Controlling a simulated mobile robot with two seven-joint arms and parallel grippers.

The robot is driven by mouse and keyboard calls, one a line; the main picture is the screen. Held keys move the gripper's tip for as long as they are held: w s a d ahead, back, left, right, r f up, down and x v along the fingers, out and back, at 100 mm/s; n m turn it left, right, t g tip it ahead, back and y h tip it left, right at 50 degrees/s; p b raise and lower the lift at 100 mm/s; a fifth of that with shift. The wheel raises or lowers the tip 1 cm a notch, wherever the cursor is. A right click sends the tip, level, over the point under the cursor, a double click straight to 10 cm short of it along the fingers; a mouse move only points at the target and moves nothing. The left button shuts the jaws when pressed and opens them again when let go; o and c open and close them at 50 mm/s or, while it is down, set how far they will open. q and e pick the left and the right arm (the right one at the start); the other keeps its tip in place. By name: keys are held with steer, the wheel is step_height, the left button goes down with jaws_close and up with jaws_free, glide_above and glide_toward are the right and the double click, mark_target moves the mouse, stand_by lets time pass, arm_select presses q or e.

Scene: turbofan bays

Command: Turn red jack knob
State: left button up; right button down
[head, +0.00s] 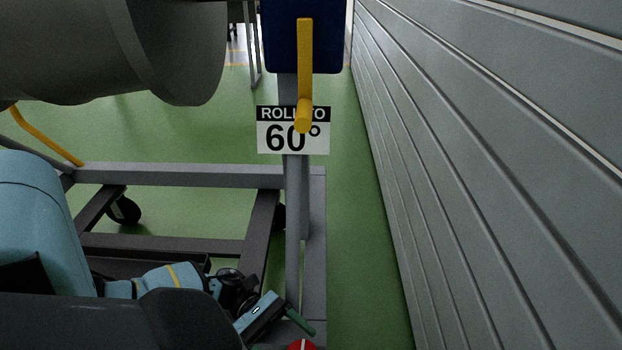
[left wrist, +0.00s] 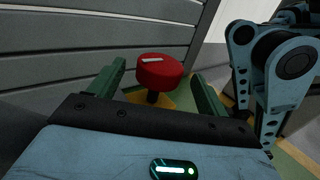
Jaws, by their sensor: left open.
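The red jack knob (left wrist: 160,72) is a round red disc with a pale bar mark on top, on a dark stem above a yellow base. In the left wrist view it sits between the green fingers of my left gripper (left wrist: 155,82), which is open with a gap on each side of the knob. In the head view only the top of the knob (head: 302,345) shows at the bottom edge. My left gripper (head: 300,322) is right beside it there, with one green finger visible. My right gripper is not seen.
A grey ribbed wall (head: 480,180) runs close along the right. A grey wheeled frame (head: 180,174) carries a post with a "ROLL TO 60°" sign (head: 293,142) and a yellow crank handle (head: 305,60). A large grey cylinder (head: 120,50) hangs upper left. Green floor is open between post and wall.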

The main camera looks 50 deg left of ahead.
arm_select(q)
steer(key=shift+w+d+r, duration=0.1)
steer(key=shift+w+d, duration=0.1)
steer(key=shift+d, duration=0.7)
steer(key=shift+w+d+f, duration=0.1)
steer(key=shift+w+d, duration=0.05)
steer(key=shift+d, duration=0.7)
steer(key=shift+w+d+r, duration=0.1)
steer(key=shift+w+d, duration=0.1)
steer(key=shift+d, duration=0.7)
steer(key=c, duration=1)
